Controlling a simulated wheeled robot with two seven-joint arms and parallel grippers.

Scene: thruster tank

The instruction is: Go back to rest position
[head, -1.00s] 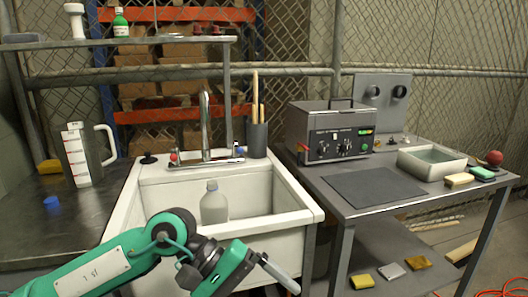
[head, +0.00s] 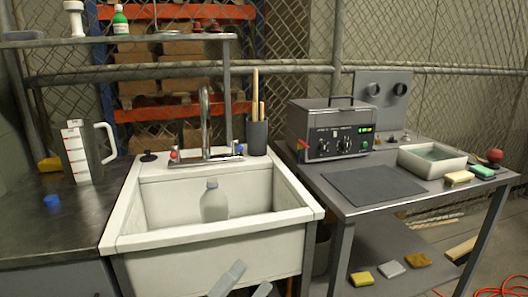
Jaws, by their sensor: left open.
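My left gripper (head: 246,283) shows only by its grey fingers at the bottom edge of the head view, in front of the sink (head: 215,243). The fingers are apart with nothing visible between them. The rest of the left arm is out of the picture. My right gripper is not in view.
A translucent bottle (head: 214,204) stands in the sink basin. A measuring jug (head: 77,153) and a blue cap (head: 51,201) are on the dark left counter. The right table holds a grey control box (head: 330,132), a dark mat (head: 373,186) and a water tray (head: 431,161).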

